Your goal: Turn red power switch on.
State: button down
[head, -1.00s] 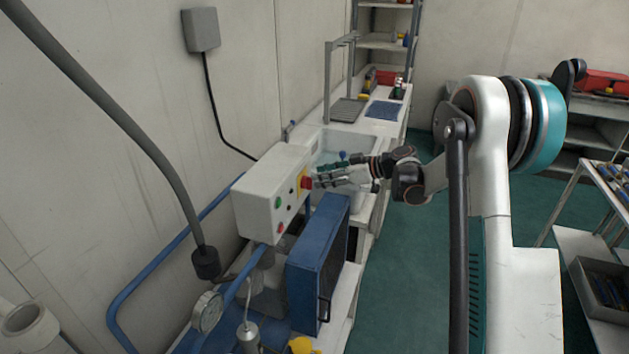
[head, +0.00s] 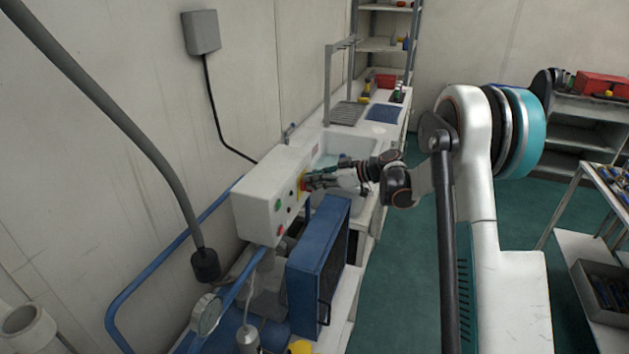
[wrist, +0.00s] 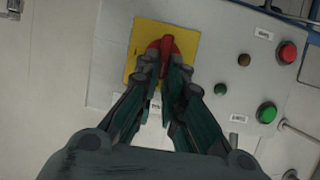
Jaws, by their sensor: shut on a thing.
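The red power switch (wrist: 167,44) sits on a yellow plate (wrist: 146,42) on the face of the white control box (head: 254,193). In the wrist view my gripper (wrist: 163,72) is shut on the red switch knob, with a finger on either side of its lower part. The upper part of the knob shows beyond the fingertips. In the head view my gripper (head: 308,181) reaches the box from the right and hides most of the switch.
The box also carries a green button (wrist: 267,112), a red button (wrist: 288,52) and small dark lamps. A blue cabinet (head: 318,262) stands below the box. A sink (head: 345,150) lies behind my gripper. A grey hose hangs at left.

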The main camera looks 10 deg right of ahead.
jog(key=shift+w, duration=0.1)
jog(key=shift+w+d+f+m+g+y+b, duration=0.35)
jog(key=shift+m+g+y+b, duration=0.55)
jog(key=shift+m, duration=1.3)
jog(key=shift+w+d+f+m+g+y+b, duration=0.1)
jog(key=shift+w+f+m+g+y+b, duration=0.35)
jog(key=shift+m+y+b, duration=1.3)
jog(key=shift+w+d+f+m+g+y+b, duration=0.25)
jog(key=shift+f+m+g+y+b, duration=0.4)
jog(key=shift+m, duration=2)
jog(key=shift+r, duration=0.15)
jog(key=c, duration=1.7)
grip_release()
